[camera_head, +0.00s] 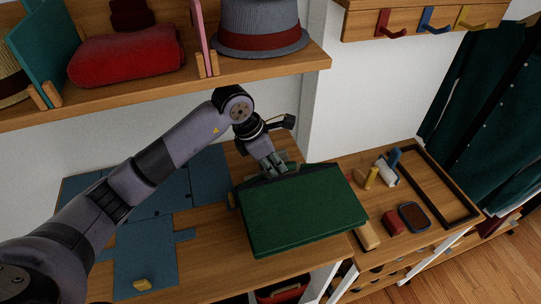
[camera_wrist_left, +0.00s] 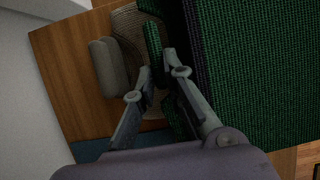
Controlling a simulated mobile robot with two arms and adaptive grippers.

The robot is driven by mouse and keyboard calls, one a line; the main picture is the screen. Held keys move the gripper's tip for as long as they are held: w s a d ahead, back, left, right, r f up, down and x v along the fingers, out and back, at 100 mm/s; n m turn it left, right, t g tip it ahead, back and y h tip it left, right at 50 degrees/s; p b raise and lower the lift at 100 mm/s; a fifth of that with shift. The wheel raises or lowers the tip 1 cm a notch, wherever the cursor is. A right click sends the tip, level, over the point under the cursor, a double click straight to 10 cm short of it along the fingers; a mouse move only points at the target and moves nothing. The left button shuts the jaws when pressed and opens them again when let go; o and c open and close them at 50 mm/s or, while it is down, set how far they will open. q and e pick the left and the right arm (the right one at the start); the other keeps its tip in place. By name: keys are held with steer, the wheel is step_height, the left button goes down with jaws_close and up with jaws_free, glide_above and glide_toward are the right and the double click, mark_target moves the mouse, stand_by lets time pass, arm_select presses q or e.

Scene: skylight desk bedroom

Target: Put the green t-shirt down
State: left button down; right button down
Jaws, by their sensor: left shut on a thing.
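The green t-shirt (camera_head: 305,212) is a flat, folded, block-like bundle over the middle of the wooden worktop. My left gripper (camera_head: 274,165) is at its back edge, shut on it. In the left wrist view, the gripper (camera_wrist_left: 158,66) has a narrow green strip between its fingers, and the green t-shirt (camera_wrist_left: 262,70) fills the right side. I cannot tell whether its underside touches the worktop. My right gripper is not in view.
A blue folding board (camera_head: 145,255) lies left on the worktop (camera_head: 200,245). A brush, a lint roller (camera_head: 386,172), a red block (camera_head: 393,222) and a black-edged frame (camera_head: 440,185) are at right. A shelf (camera_head: 150,92) with a red knit (camera_head: 125,58) and grey hat (camera_head: 260,25) overhangs the back.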

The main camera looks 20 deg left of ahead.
arm_select(q)
steer(key=w+a, duration=0.1)
steer(key=w+p, duration=0.1)
steer(key=shift+w+a+r, duration=0.2)
steer(key=shift+w+a, duration=0.1)
steer(key=shift+a, duration=0.1)
steer(key=shift+f+p, duration=0.3)
steer(key=shift+f, duration=0.55)
steer(key=c, duration=1.7)
jaws_free()
steer(key=shift+f, duration=0.1)
steer(key=shift+o, duration=0.2)
